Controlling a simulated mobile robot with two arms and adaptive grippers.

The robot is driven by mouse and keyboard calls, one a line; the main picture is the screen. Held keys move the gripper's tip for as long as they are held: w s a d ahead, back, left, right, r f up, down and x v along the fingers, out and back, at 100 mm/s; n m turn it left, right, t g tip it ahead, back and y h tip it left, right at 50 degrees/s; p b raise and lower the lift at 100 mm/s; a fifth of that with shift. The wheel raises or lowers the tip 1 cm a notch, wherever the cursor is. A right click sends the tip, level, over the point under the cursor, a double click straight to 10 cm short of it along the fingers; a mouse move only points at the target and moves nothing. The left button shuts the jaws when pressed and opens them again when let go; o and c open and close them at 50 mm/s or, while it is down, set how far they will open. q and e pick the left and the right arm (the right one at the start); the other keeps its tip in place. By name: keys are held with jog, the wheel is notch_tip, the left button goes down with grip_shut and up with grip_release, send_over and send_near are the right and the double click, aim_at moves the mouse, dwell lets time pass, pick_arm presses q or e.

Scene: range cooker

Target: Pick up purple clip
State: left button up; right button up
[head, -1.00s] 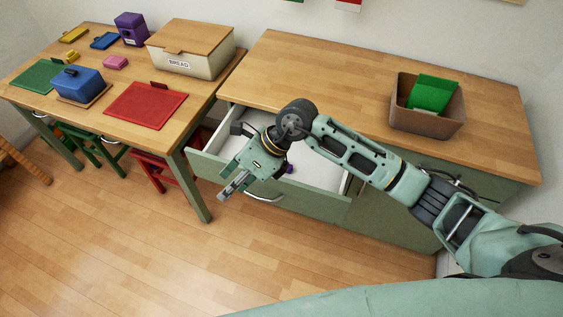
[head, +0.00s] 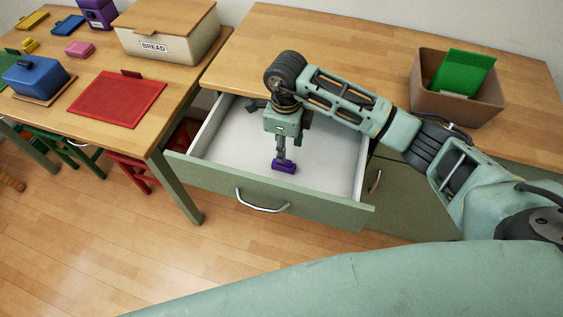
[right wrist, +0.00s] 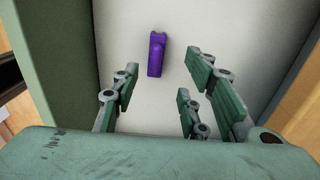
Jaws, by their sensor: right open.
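The purple clip (head: 284,167) lies on the white floor of the open drawer (head: 330,160), near the drawer's front panel. In the right wrist view the clip (right wrist: 157,55) shows whole, beyond the fingertips. My right gripper (head: 283,157) points down into the drawer, just above or behind the clip in the head view. In the right wrist view its fingers (right wrist: 165,80) are spread apart with nothing between them, and the clip lies ahead of the gap. Whether any finger touches the clip cannot be told. My left gripper is in neither view.
The drawer's front panel with a metal handle (head: 262,205) and its side walls surround the clip. The wooden counter (head: 330,40) overhangs the back of the drawer. A brown bin (head: 430,95) holding a green item stands on it. A table with a bread box (head: 150,50) and a red mat (head: 118,98) is at left.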

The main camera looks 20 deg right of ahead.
jog(key=shift+f, duration=0.55)
jog(key=f, duration=0.1)
jog(key=f+p, duration=0.1)
jog(key=f, duration=0.1)
jog(key=f+p, duration=0.1)
jog(key=f, duration=0.1)
jog(key=shift+s+a+f, duration=0.1)
jog(key=shift+s+a, duration=0.15)
jog(key=shift+f, duration=0.5)
jog(key=c, duration=0.9)
